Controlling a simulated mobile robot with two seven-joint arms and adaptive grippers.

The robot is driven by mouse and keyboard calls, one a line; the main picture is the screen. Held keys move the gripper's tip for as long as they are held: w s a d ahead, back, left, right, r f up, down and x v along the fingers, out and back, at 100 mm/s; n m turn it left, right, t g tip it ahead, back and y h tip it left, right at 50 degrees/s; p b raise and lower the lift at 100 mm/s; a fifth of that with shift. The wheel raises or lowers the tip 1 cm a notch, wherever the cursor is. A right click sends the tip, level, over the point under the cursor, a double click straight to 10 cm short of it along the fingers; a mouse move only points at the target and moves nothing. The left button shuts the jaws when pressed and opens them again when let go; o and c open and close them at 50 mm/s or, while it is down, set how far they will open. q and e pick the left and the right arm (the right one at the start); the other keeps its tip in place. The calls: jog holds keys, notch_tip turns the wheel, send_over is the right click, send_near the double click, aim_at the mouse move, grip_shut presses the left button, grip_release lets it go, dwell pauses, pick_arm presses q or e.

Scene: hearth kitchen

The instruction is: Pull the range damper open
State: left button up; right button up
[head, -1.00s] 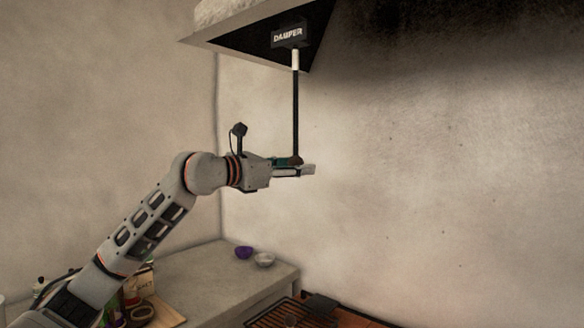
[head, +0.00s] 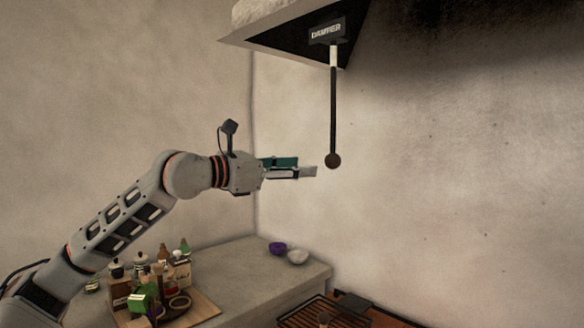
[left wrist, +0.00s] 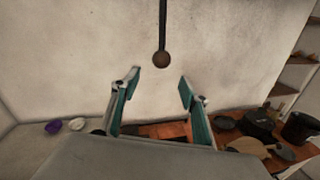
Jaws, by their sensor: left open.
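The damper rod (head: 333,110) hangs straight down from the hood, with a white band near its top and a round brown knob (head: 333,161) at its lower end. A DAMPER sign (head: 327,31) is at its top. My left gripper (head: 312,171) is open and empty, just left of the knob in the head view, with a small gap showing. In the left wrist view the knob (left wrist: 162,59) hangs beyond and above the spread fingertips (left wrist: 158,82), roughly centred between them. My right gripper is not in view.
The hood (head: 270,35) overhangs above. A counter (head: 240,270) below holds a purple bowl (head: 278,248), a white bowl (head: 298,257) and a board with several bottles and jars. A grill rack (head: 310,312) is at the bottom. The air around the knob is clear.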

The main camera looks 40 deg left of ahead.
pick_arm(q)
jog(key=shift+s, duration=0.6)
dwell(0.4)
jog(key=w+d+f+n+g+h, duration=0.1)
jog(key=d+f+n+h, duration=0.3)
jog(key=f, duration=0.8)
jog(key=w+d+f+n+g+h, duration=0.1)
jog(key=w+d+f+n+h, duration=0.15)
jog(key=d+f, duration=0.6)
jog(key=s+f+n+t+y, duration=0.1)
jog(key=s+f+n+y, duration=0.2)
jog(key=f+n, duration=0.7)
jog(key=s+f+n+t+y, duration=0.15)
jog(key=f+n, duration=0.45)
jog(key=f, duration=0.8)
jog(key=s+d+f+n+g+y, duration=0.1)
jog(key=s+d+f+n+g, duration=0.1)
jog(key=s+d+f+n, duration=0.2)
jog(key=s+d+f+n+g+y, duration=0.2)
jog(key=s+d+f+n, duration=0.3)
jog(key=s+f, duration=0.6)
jog(key=s+d+f+n+g+y, duration=0.1)
jog(key=s+d+f+n+g, duration=0.2)
jog(key=s+f, duration=0.4)
notch_tip(320, 180, down, 8)
jog(key=shift+s+d+r+n, duration=0.2)
jog(key=shift+d+n, duration=0.55)
jog(key=shift+n, duration=0.5)
